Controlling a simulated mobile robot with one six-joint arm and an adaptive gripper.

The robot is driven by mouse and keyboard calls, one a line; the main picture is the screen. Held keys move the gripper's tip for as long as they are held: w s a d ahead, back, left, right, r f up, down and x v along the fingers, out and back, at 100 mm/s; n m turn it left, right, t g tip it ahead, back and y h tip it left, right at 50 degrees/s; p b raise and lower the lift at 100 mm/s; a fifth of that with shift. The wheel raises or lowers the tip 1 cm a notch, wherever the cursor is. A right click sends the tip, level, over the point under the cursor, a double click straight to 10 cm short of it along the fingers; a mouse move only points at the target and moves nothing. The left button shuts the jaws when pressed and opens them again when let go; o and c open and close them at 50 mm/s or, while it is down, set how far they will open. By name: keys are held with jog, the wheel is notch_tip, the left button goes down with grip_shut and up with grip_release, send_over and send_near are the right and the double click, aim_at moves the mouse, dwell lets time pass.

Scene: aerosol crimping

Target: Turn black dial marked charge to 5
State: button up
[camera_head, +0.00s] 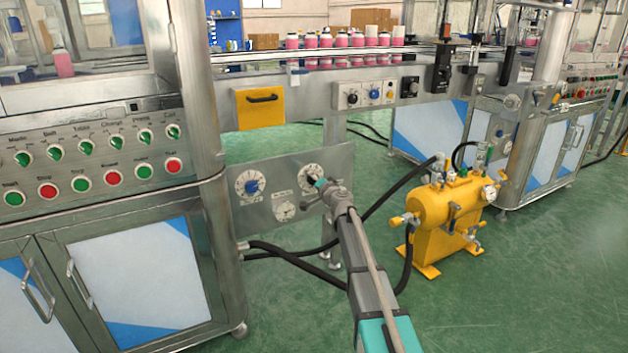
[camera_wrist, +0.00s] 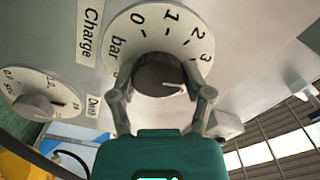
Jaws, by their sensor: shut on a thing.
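The black dial knob (camera_wrist: 160,75) sits on a round white scale in the wrist view, next to a label reading "Charge" (camera_wrist: 90,30). The scale shows 0, 1, 2 and 3, with "bar" beside it; the rest is hidden behind my gripper. The knob's white pointer lies to the right, past the 3; the number it faces is hidden. My gripper (camera_wrist: 161,82) has one finger on each side of the knob and is shut on it. In the head view, the dial (camera_head: 306,171) is partly covered by my gripper (camera_head: 320,183).
A yellow tank (camera_head: 445,215) stands on the floor at right. Black hoses run beneath and behind my arm. A cabinet with green and red buttons stands at left.

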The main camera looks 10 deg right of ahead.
jog(key=m, duration=0.5)
jog(key=shift+w+m, duration=0.25)
jog(key=shift+m, duration=0.05)
jog(key=shift+a+m, duration=0.15)
jog(key=shift+m, duration=1.85)
jog(key=o, duration=1.1)
jog(key=shift+f, duration=0.15)
jog(key=shift+s, duration=0.1)
jog(key=shift+s, duration=0.1)
jog(key=v, duration=1.2)
